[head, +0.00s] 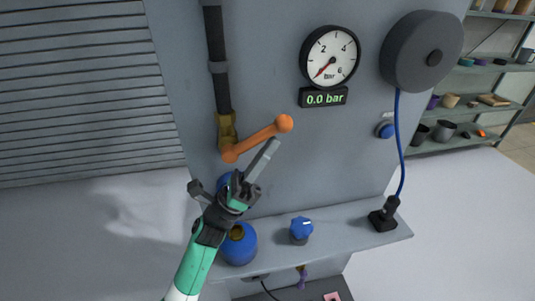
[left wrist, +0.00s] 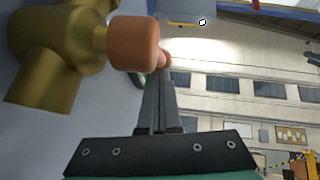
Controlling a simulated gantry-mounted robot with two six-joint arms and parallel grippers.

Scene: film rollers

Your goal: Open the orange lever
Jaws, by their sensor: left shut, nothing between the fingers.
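The orange lever (head: 258,138) sits on a brass valve (head: 226,128) at the bottom of a dark vertical pipe. It slants up to the right from its pivot to a round knob. In the left wrist view the lever (left wrist: 135,43) is close, beside the brass valve body (left wrist: 60,45). My left gripper (head: 270,148) is shut and empty, its fingertips just below the lever near the knob end. In the left wrist view its closed fingers (left wrist: 157,95) point toward the lever; whether they touch it I cannot tell. My right gripper is not in view.
A gauge (head: 330,57) reads near zero above a 0.0 bar display (head: 324,97). A grey round reel (head: 422,52) with a blue hose is at right. A ledge (head: 345,232) below holds a blue knob (head: 301,228) and a blue vessel (head: 238,247).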

